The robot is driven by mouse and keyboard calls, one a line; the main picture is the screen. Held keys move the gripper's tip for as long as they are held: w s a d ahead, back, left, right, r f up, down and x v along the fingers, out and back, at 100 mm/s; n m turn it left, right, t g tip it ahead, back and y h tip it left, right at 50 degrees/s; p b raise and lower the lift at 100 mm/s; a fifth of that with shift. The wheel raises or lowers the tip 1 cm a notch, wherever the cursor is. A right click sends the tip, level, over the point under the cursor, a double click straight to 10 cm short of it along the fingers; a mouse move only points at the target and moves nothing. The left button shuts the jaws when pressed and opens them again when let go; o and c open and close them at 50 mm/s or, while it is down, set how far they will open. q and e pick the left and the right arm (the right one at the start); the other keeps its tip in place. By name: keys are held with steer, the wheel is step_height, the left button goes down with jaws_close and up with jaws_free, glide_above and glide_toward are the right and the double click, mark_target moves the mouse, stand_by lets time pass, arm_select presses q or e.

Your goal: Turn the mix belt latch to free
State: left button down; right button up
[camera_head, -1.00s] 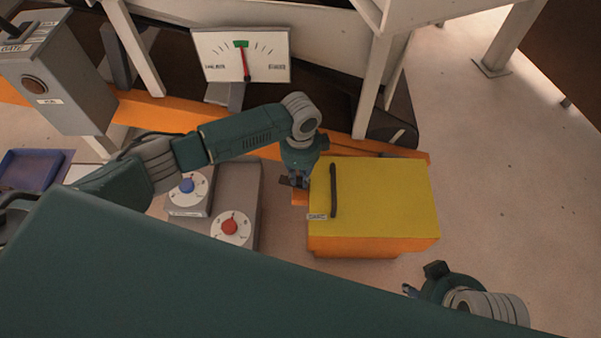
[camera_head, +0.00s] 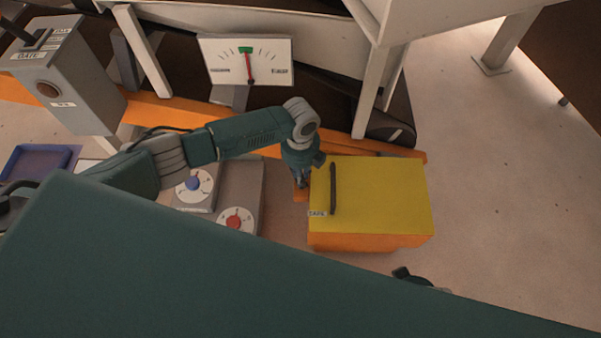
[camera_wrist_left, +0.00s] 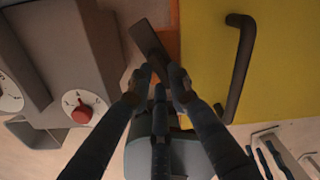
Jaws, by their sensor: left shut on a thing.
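The latch (camera_wrist_left: 148,40) is a dark, flat lever beside the yellow box, in front of an orange part; it slants up and left in the left wrist view. My left gripper (camera_wrist_left: 160,76) is shut on its near end. In the head view my left gripper (camera_head: 301,182) points down at the yellow box's left side, and it hides most of the latch there. No latch marking is readable. My right gripper (camera_head: 405,274) shows only as a small dark part at the lower right; its fingers cannot be made out.
The yellow-topped box (camera_head: 385,190) carries a dark bar handle (camera_head: 333,188) close by on the right. A grey dial box (camera_head: 241,185) with blue and red knobs stands left. A gauge (camera_head: 270,62) and a grey lever box (camera_head: 65,80) stand behind. Open floor lies right.

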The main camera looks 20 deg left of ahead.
arm_select(q)
steer(key=m, duration=0.3)
steer(key=shift+m, duration=1)
steer(key=c, duration=1.6)
jaws_free()
step_height(320, 180, up, 12)
